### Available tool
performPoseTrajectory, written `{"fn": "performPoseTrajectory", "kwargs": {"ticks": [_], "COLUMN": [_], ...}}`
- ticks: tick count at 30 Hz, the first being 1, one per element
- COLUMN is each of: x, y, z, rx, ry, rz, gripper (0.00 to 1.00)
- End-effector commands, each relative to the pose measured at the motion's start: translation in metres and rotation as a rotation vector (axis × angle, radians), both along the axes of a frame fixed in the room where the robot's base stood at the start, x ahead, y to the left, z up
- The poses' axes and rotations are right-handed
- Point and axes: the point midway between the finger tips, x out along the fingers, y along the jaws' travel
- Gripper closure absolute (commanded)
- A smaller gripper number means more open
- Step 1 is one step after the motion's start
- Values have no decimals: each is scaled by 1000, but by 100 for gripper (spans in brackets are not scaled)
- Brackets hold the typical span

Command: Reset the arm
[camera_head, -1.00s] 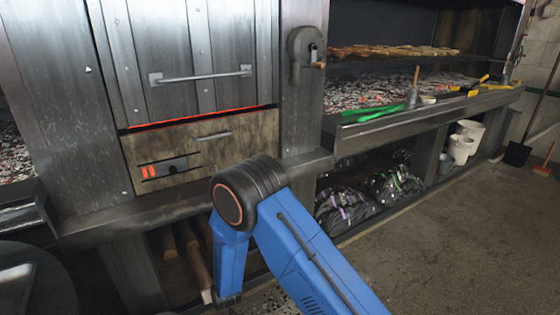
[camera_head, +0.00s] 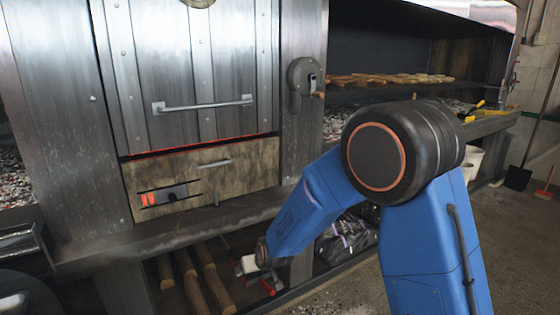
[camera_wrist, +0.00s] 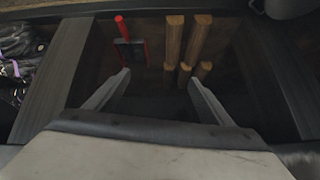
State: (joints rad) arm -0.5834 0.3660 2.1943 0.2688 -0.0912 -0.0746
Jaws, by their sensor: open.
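My blue arm crosses the right half of the head view, with its large dark joint high and its forearm sloping down to the left. The arm's far end is low in front of the grill, by the shelf opening under the counter. In the wrist view my gripper (camera_wrist: 154,84) is open, with its two grey fingers spread and nothing between them. Beyond the fingers are a red-handled tool (camera_wrist: 128,42) with a dark head and several wooden logs (camera_wrist: 196,45). The gripper looks apart from them.
The grill's metal door (camera_head: 200,75) and drawer (camera_head: 205,178) are shut above the counter ledge (camera_head: 165,232). Logs (camera_head: 190,280) lie on the lower shelf. Dark bags (camera_head: 345,242) sit behind my arm. Grilling food (camera_head: 390,79) is at the back right.

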Motion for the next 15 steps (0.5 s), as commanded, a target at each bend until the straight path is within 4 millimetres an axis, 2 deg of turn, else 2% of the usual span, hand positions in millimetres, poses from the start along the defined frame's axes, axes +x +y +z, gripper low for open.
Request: {"fn": "performPoseTrajectory", "kwargs": {"ticks": [1, 3, 8, 15], "x": [-2, -7, -23, -57], "y": [-15, -33, -76, -140], "z": [18, 36, 75, 127], "rx": [3, 2, -3, -16], "ry": [1, 11, 32, 62], "rz": [-10, -20, -46, -86], "gripper": [25, 25, 25, 25]}}
